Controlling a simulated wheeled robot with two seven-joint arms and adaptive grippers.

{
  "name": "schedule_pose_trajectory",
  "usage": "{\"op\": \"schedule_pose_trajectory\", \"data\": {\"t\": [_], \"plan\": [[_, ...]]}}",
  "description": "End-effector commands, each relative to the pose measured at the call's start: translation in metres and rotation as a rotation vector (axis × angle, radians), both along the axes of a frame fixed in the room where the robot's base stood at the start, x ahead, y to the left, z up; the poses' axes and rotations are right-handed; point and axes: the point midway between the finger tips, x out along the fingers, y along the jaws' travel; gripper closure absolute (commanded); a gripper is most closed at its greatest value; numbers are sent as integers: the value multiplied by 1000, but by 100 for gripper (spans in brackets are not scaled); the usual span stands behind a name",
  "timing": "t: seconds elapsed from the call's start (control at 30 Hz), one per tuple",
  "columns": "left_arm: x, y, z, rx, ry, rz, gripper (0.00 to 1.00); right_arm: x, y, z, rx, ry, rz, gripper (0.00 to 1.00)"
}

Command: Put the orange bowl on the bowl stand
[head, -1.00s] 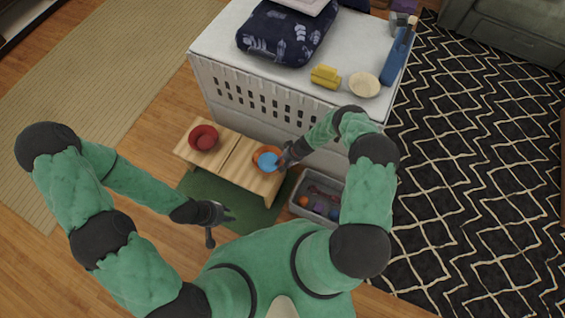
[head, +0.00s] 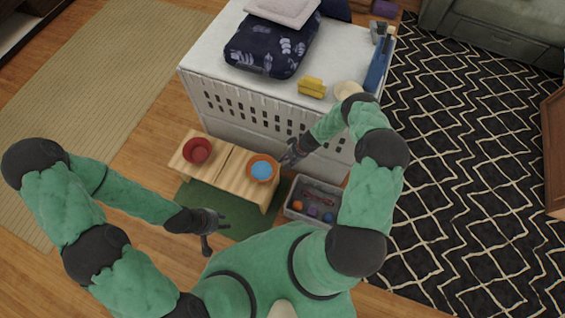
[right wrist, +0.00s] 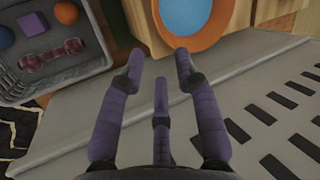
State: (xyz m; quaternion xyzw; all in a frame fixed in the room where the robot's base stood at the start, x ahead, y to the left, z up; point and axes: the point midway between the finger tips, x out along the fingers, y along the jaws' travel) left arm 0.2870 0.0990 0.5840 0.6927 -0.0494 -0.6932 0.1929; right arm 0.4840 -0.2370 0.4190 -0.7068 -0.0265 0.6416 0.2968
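The orange bowl (head: 249,171), with a blue inside or contents, sits level in the right-hand place of the wooden bowl stand (head: 225,163). It also shows in the right wrist view (right wrist: 228,12), cut off by the top edge, with wood around it. A red bowl (head: 197,150) sits in the stand's left-hand place. My right gripper (head: 287,160) is just right of the orange bowl, apart from it. In the right wrist view its fingers (right wrist: 158,58) are spread with nothing between them. My left gripper (head: 220,232) is open and empty, in front of the stand.
A grey bin (head: 292,207) of toys stands right of the stand. A white slotted cabinet (head: 215,75) rises directly behind it, bearing a dark cushion, a yellow object and a cream bowl (head: 347,88). A green mat (head: 190,192) lies under the stand.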

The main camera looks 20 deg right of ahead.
Motion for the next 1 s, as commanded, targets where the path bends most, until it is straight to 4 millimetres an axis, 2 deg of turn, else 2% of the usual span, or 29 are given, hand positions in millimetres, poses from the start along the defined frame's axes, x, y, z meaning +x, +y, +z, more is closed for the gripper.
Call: {"op": "schedule_pose_trajectory", "data": {"t": [0.13,0.23,0.47,0.77,1.0], "plan": [[0,0,1,0,0,0,68,-5,3,6,-6,11,9,68],[0,0,1,0,0,0,68,-15,13,11,-22,33,23,68],[0,0,1,0,0,0,68,-52,47,36,-79,92,72,68],[0,0,1,0,0,0,68,-108,87,84,-133,108,134,68],[0,0,1,0,0,0,68,-157,118,130,-136,90,175,68]]}}
